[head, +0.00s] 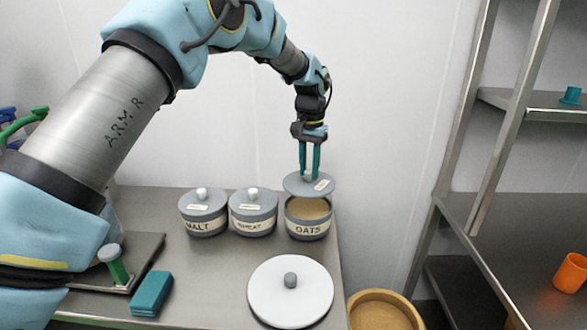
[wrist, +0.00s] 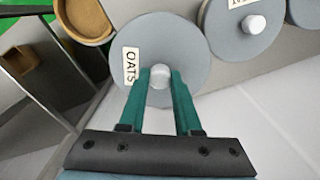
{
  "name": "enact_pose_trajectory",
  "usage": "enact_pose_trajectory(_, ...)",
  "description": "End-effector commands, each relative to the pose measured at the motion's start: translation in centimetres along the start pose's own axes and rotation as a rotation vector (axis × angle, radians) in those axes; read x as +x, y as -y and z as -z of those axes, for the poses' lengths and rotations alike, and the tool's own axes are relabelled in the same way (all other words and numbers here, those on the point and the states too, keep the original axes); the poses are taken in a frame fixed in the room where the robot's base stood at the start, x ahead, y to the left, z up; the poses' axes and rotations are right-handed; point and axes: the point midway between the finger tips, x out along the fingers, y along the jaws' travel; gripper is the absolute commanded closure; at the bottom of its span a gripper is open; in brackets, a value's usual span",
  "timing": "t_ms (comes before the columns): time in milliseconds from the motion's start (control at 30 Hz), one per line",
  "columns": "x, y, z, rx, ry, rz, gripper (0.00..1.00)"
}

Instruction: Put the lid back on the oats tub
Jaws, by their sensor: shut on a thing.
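The oats tub (head: 308,226) stands open at the right end of a row of tubs on the steel table, with tan oats showing inside. My gripper (head: 309,174) is above it, its green fingers shut on the knob of the grey oats lid (head: 296,188). The lid is held over the tub's back part, apart from the rim at the front. In the wrist view the lid (wrist: 185,45) with its OATS label fills the middle, the knob between my fingertips (wrist: 160,76). The lid hides the tub there.
The wheat tub (head: 253,213) and malt tub (head: 203,212) stand lidded to the left. A white round lid (head: 290,292) with a grey knob lies in front. A teal block (head: 151,294) lies front left. A tan round container (head: 384,310) is beyond the table's right edge.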

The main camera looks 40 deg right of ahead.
Motion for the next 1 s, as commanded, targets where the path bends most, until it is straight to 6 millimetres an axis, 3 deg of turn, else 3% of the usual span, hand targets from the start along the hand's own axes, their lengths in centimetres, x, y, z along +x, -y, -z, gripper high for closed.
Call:
enact_pose_trajectory(700, 5.4, 0.0, 0.0, 0.0, 0.001, 0.0, 1.0)
enact_pose_trajectory(1000, 6.4, 0.0, 0.0, 0.0, -0.001, 0.0, 1.0)
